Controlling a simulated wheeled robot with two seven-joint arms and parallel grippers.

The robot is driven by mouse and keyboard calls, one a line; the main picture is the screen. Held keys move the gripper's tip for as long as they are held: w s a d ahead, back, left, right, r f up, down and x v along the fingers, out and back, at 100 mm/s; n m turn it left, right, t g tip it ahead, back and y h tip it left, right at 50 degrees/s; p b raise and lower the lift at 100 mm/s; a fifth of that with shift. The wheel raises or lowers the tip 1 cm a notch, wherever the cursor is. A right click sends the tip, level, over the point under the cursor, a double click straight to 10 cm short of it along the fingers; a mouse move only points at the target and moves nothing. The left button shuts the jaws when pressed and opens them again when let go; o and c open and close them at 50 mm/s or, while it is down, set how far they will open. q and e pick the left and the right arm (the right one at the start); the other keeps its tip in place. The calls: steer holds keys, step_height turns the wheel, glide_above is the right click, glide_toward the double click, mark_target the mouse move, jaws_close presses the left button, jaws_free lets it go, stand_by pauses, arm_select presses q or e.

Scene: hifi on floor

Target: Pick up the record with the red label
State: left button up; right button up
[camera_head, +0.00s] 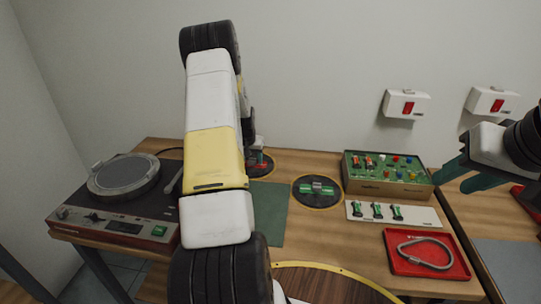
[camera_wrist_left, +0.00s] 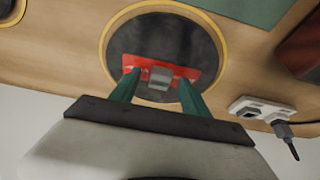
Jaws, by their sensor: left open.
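The record with the red label (camera_head: 262,167) lies on the wooden table, partly hidden behind my left arm in the head view. In the left wrist view the record (camera_wrist_left: 196,40) is a dark disc with a yellow rim, a red bar-shaped label and a grey block at its centre. My left gripper (camera_wrist_left: 159,79) is open, its green fingers on either side of the grey block, over the red label. Contact cannot be told. My right gripper (camera_head: 459,177) is open and empty at the right, above the table.
A record with a green label (camera_head: 318,191) lies right of centre. A turntable (camera_head: 125,190) stands at left. A green circuit box (camera_head: 388,178), a white strip with green parts (camera_head: 398,215) and a red tray with a grey loop (camera_head: 427,273) are at right. A socket (camera_wrist_left: 262,112) is nearby.

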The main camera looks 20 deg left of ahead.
arm_select(q)
steer(key=shift+w+f, duration=0.1)
steer(key=shift+f, duration=0.15)
jaws_close()
steer(key=shift+r, duration=0.1)
